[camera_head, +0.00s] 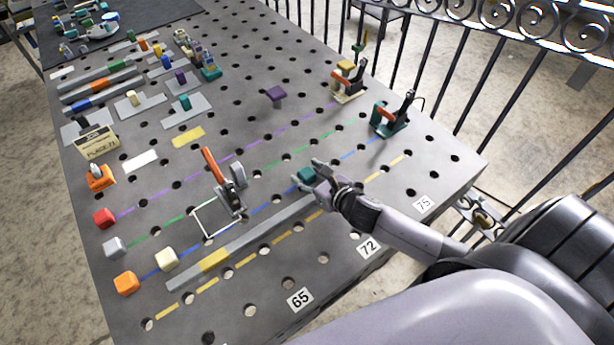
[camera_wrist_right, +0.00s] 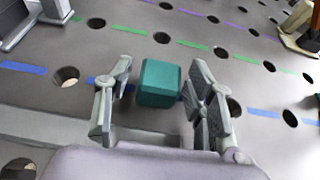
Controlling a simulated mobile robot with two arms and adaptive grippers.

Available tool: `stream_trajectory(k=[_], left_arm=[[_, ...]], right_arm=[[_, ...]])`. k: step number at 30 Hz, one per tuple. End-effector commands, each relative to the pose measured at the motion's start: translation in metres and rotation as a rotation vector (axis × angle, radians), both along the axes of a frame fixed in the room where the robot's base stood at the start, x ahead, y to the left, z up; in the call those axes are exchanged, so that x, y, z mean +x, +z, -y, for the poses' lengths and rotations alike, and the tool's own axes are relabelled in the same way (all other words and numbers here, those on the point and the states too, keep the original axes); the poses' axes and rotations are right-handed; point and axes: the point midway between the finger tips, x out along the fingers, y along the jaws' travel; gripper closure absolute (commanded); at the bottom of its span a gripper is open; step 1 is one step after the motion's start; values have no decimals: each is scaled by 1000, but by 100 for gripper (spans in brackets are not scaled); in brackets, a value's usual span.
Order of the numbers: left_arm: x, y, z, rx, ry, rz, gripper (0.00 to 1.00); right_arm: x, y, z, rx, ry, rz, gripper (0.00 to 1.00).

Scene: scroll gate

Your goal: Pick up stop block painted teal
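The teal stop block (camera_head: 307,174) sits on the grey perforated table, on the blue dashed line. In the right wrist view the teal block (camera_wrist_right: 160,83) lies between the two open fingers of my right gripper (camera_wrist_right: 162,100), with a gap visible on each side. In the head view my right gripper (camera_head: 311,181) reaches in from the right, with its fingers around the block. The block appears to rest on the table. My left gripper is not in view.
A toggle clamp with an orange handle (camera_head: 212,168) stands left of the block. A long grey bar (camera_head: 240,247) with a yellow section lies in front. Two more clamps (camera_head: 391,120) (camera_head: 348,83) stand at the back right. Red (camera_head: 104,218) and orange (camera_head: 126,283) blocks sit at the left.

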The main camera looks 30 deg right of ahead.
Motion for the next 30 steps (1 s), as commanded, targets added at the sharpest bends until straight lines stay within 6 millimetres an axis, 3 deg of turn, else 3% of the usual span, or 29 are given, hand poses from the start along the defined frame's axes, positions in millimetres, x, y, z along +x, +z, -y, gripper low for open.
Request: stream_trajectory(k=[21,30], left_arm=[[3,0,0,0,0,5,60],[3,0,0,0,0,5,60]], right_arm=[[0,0,0,0,0,0,100],[0,2,0,0,0,3,100]])
